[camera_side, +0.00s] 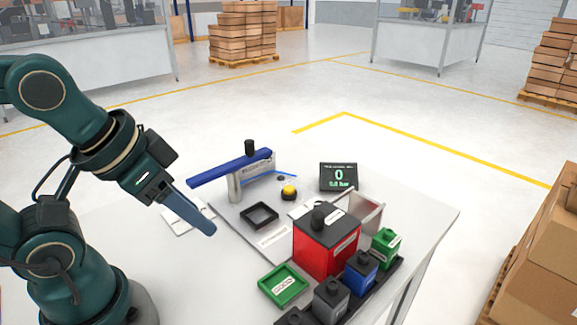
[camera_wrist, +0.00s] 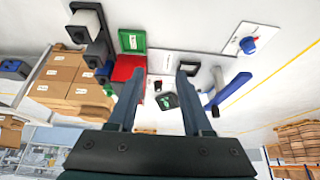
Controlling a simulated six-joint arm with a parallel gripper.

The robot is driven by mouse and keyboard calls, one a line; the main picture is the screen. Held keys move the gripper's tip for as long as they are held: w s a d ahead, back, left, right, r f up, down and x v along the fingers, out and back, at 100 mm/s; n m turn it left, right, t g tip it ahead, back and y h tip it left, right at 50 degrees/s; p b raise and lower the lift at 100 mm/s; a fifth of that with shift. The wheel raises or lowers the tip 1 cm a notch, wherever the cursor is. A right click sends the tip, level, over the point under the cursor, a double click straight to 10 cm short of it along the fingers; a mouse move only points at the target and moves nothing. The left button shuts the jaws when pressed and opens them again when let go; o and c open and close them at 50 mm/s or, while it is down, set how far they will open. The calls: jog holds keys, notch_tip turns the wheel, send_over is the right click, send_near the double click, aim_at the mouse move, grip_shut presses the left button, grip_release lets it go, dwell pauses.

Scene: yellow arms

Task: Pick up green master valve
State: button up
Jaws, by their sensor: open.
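The green master valve appears to be the green block with a dark knob on top (camera_side: 386,246), at the far right end of a dark rack in the side view. Its label is too small to read. In the wrist view a bit of green (camera_wrist: 108,90) shows at its place, left of my left finger. My gripper (camera_side: 209,229) is above the left part of the table, well left of the green block and apart from it. In the wrist view my gripper (camera_wrist: 160,74) has its two fingers wide apart, with nothing held between them.
A red box with a black knob (camera_side: 325,250) stands left of the green block. Blue (camera_side: 360,273) and grey (camera_side: 331,299) blocks share the rack. A green tray (camera_side: 283,285), black square frame (camera_side: 259,216), blue lever (camera_side: 230,168) and display (camera_side: 338,177) are also on the table.

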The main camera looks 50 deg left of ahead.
jog(key=o, duration=0.7)
jog(key=w+d+r+t, duration=0.1)
jog(key=w+r+t, duration=0.1)
jog(key=w+r, duration=0.55)
jog(key=m+g+h, duration=0.1)
jog(key=m+g, duration=0.1)
send_over(386, 232)
jog(key=s+a, duration=0.1)
jog(key=a, duration=0.3)
notch_tip(386, 232, down, 7)
jog(key=shift+m+g, duration=0.5)
jog(key=shift+g, duration=0.1)
jog(key=d+f, duration=0.1)
jog(key=f, duration=0.1)
jog(key=d+f, duration=0.1)
jog(key=f, duration=0.1)
jog(key=d+f, duration=0.1)
jog(key=f, duration=0.2)
jog(key=shift+s+d+f, duration=0.1)
jog(key=shift+d, duration=0.15)
jog(key=shift+d+f, duration=0.15)
jog(key=shift+f, duration=0.25)
jog(key=shift+x, duration=2.25)
